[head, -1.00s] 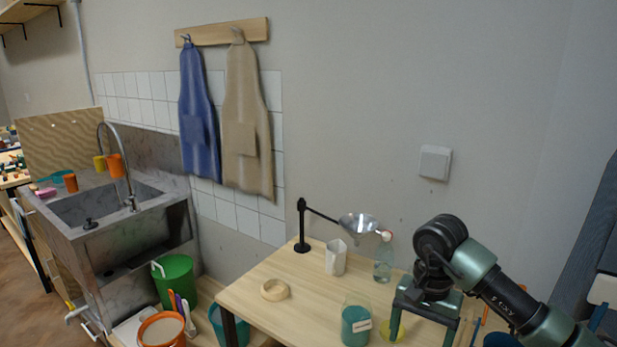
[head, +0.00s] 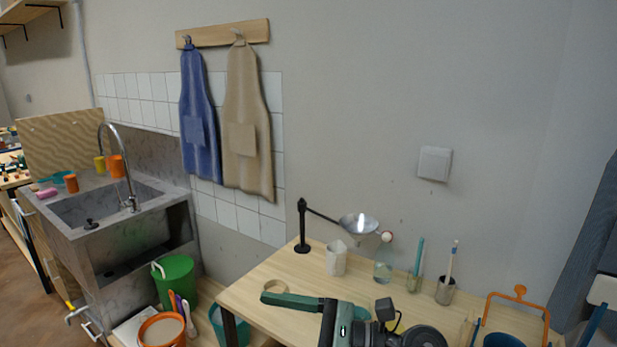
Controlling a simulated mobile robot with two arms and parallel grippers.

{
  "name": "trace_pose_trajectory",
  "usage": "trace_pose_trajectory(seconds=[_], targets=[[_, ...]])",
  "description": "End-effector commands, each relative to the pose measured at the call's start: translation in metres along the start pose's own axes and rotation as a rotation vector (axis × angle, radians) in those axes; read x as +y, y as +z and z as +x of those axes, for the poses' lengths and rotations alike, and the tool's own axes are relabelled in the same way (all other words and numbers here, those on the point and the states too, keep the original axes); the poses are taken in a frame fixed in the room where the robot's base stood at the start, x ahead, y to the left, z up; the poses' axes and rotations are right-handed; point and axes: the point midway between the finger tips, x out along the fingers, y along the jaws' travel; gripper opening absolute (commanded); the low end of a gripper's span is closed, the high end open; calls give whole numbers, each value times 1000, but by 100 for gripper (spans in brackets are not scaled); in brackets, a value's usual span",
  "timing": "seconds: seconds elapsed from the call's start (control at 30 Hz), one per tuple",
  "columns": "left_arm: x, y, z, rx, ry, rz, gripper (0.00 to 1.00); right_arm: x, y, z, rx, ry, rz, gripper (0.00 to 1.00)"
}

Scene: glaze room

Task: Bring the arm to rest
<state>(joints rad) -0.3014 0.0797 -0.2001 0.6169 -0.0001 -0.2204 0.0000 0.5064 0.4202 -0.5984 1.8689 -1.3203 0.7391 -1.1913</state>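My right arm's gripper (head: 318,310) is low in the head view, over the front of the wooden table (head: 245,294). Its green and dark parts lie sideways, one long green piece pointing left in front of a tan ring (head: 276,286). The lower part of the gripper is cut off by the bottom edge, and I cannot tell whether its fingers are open or shut. No held object shows. A round dark joint of my arm sits to its right. My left gripper is not in view.
A sink (head: 110,215) is at left.

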Motion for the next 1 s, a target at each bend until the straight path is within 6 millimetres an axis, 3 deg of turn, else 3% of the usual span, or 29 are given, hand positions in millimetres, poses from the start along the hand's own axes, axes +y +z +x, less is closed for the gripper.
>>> trace_pose_trajectory(seconds=[0.1,0.2,0.3,0.4,0.47,0.57,0.73,0.77,0.9,1.0], targets=[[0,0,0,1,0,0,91,-26,37,-19,-280,-231,363,79],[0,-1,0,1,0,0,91,-56,45,-56,-505,-425,689,79],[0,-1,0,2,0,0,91,-80,28,-106,-722,-620,1022,79],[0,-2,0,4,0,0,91,-88,-14,-159,-930,-822,1354,79],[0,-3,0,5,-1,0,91,-82,-46,-190,-1052,-950,1547,79],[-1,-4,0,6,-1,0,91,-54,-103,-235,-1240,-1166,1837,79],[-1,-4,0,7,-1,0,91,28,-181,-283,-1502,-1539,2215,79],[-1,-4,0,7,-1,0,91,44,-190,-289,1512,1573,-2223,79],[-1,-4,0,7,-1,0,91,108,-218,-304,1350,1506,-1960,79],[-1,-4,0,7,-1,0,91,146,-228,-309,1263,1473,-1814,79]])
